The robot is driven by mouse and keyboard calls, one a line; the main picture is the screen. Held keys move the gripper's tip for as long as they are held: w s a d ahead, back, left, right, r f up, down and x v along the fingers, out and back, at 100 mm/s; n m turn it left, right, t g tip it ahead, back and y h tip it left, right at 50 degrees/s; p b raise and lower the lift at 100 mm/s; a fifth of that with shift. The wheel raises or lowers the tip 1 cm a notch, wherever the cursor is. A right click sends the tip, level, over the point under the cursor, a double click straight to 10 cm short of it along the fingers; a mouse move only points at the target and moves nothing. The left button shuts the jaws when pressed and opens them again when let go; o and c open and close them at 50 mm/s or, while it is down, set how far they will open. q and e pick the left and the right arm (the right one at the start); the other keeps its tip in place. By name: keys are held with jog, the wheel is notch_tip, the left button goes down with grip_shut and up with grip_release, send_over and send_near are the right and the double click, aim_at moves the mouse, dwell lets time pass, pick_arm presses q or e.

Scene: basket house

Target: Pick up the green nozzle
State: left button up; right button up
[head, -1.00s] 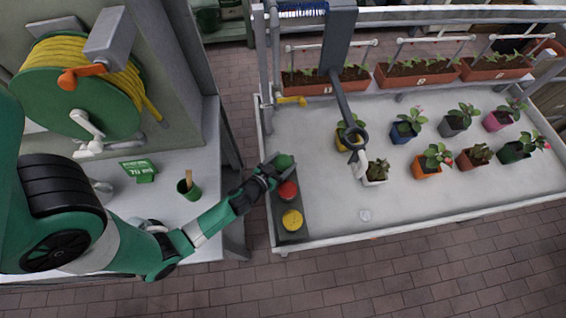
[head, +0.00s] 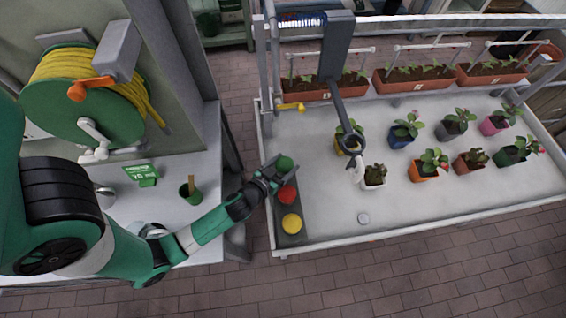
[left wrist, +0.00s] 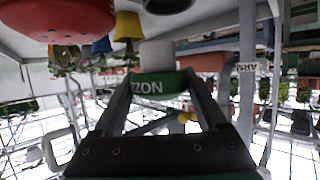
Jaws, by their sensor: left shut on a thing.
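The green nozzle (head: 285,163) is at the far end of a dark tray (head: 290,239) at the left edge of the white table. My left gripper (head: 272,174) is at the nozzle's near-left side and shut on it. In the left wrist view the fingers (left wrist: 165,100) close around a green band (left wrist: 160,84) with white lettering. A red nozzle (head: 286,194) and a yellow nozzle (head: 291,223) stand in the tray. The red one also looms at the upper left of the left wrist view (left wrist: 58,18). My right gripper is not in view.
Potted plants, among them a white pot (head: 374,178), stand on the table. A grey hanging wand (head: 346,120) with a ring comes down over its left part. A hose reel (head: 85,100) and green cup (head: 190,193) are at left.

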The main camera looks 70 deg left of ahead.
pick_arm(q)
jog(key=d+r, duration=0.1)
jog(key=d, duration=0.1)
jog(key=d+r, duration=0.4)
jog(key=d, duration=0.1)
jog(key=shift+s+d+b, duration=0.1)
jog(key=shift+s+b, duration=0.05)
jog(key=shift+b, duration=0.2)
jog(key=d+r+p, duration=0.1)
jog(key=p, duration=0.2)
jog(key=d+p, duration=0.2)
jog(key=p, duration=0.1)
jog(key=d+r+p, duration=0.1)
jog(key=p, duration=0.1)
jog(key=shift+s+d+r+p, duration=0.25)
jog(key=shift+d+r+p, duration=0.05)
jog(key=shift+d+p, duration=0.1)
jog(key=shift+f, duration=0.1)
